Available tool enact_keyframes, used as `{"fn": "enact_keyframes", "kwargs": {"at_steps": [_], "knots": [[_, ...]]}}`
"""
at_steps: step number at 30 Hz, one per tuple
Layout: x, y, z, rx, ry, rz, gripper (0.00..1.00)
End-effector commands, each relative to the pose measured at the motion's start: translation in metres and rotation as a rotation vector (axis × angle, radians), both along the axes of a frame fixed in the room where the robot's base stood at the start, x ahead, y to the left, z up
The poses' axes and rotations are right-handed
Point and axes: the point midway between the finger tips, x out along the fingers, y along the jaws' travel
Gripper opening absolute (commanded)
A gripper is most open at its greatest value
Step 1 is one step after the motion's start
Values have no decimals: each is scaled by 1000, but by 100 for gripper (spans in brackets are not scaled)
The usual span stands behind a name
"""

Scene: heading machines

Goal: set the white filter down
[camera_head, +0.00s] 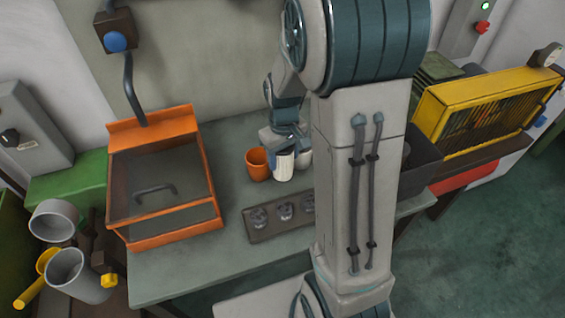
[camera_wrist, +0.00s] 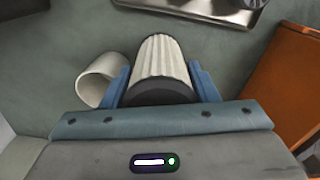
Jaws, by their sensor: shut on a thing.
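The white filter (camera_wrist: 162,58) is a pleated cylinder with a dark end cap. In the wrist view it is between the two blue fingers of my gripper (camera_wrist: 162,88), which is shut on it. In the head view the filter (camera_head: 284,168) shows under my gripper (camera_head: 285,146), over the grey-green table (camera_head: 215,265). An orange cup (camera_head: 257,164) is just left of it. A white cup (camera_head: 304,158) is partly hidden behind it on the right and lies left of my gripper in the wrist view (camera_wrist: 98,80). I cannot tell whether the filter touches the table.
A dark tray (camera_head: 251,236) with several metal parts lies in front of the cups. An orange-framed box (camera_head: 160,232) with a clear lid stands at the left. A dark bin (camera_head: 424,165) is at the right. Bare table lies between the orange-framed box and the tray.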

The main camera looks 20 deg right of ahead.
Motion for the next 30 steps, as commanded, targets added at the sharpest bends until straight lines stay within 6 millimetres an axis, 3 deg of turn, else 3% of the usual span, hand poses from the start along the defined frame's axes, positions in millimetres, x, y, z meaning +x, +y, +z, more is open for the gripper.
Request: {"fn": "enact_keyframes", "kwargs": {"at_steps": [12, 25, 26, 27, 28, 30], "knots": [[2, 3, -39, 0, 2, 1, 25], [2, 3, -47, 0, 0, 1, 25], [2, 3, -47, 0, 0, 1, 56], [2, 3, -45, 0, 0, 1, 67], [2, 3, -45, 0, 0, 1, 75], [2, 3, -45, 0, 0, 1, 75]]}}
